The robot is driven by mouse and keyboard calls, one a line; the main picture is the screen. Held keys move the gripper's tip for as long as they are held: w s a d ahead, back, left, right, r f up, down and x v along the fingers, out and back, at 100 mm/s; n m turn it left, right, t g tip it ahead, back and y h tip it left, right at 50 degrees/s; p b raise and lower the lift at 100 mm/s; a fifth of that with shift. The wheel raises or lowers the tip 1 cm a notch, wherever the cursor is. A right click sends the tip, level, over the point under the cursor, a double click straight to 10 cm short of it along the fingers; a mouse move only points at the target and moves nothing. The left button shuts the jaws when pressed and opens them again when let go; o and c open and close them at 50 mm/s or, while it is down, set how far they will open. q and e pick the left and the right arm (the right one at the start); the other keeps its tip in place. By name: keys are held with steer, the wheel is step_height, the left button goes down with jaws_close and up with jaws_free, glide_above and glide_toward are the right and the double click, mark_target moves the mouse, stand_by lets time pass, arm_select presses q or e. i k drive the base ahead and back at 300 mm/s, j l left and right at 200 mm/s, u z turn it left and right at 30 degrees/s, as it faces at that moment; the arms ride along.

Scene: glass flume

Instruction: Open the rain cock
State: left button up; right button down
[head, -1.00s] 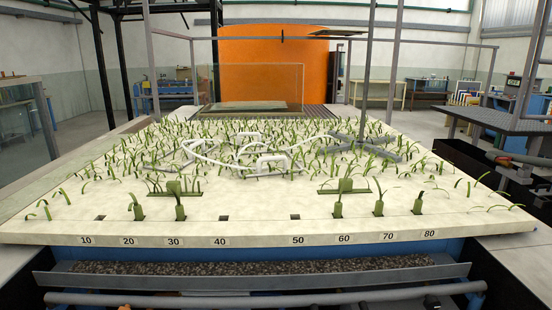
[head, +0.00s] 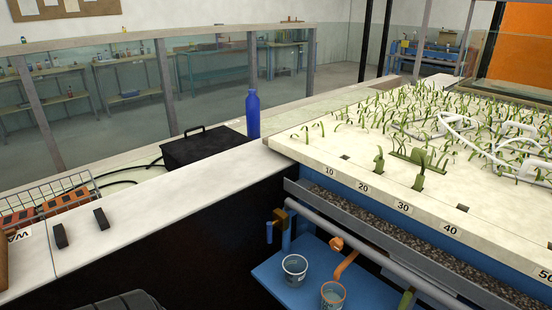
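Several cock-like fittings show along the grey pipe (head: 370,248) under the front edge of the planted bed. At its left end is a brownish fitting (head: 280,217) with a blue part hanging down beside it. To the right is an orange fitting with an orange lever-like piece (head: 346,265) slanting down. A green piece (head: 407,298) shows at the bottom edge, partly cut off. I see no label, so I cannot tell which one is the rain cock or whether any is open. Neither of my grippers is in view.
A blue shelf (head: 268,285) below the pipe holds a white cup (head: 294,268) and an orange-rimmed cup (head: 333,294). A white ledge (head: 150,205) at left carries two small black blocks and a wire basket (head: 50,200). A black box (head: 203,150) and blue bottle (head: 253,115) stand behind.

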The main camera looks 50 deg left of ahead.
mark_target(270, 225)
steer(key=k+u, duration=0.1)
steer(key=u, duration=1.4)
steer(key=l+u, duration=0.2)
steer(key=u, duration=0.25)
steer(key=k+l+u, duration=0.15)
steer(key=u, duration=0.25)
steer(key=k+l+u, duration=0.15)
steer(key=u, duration=0.3)
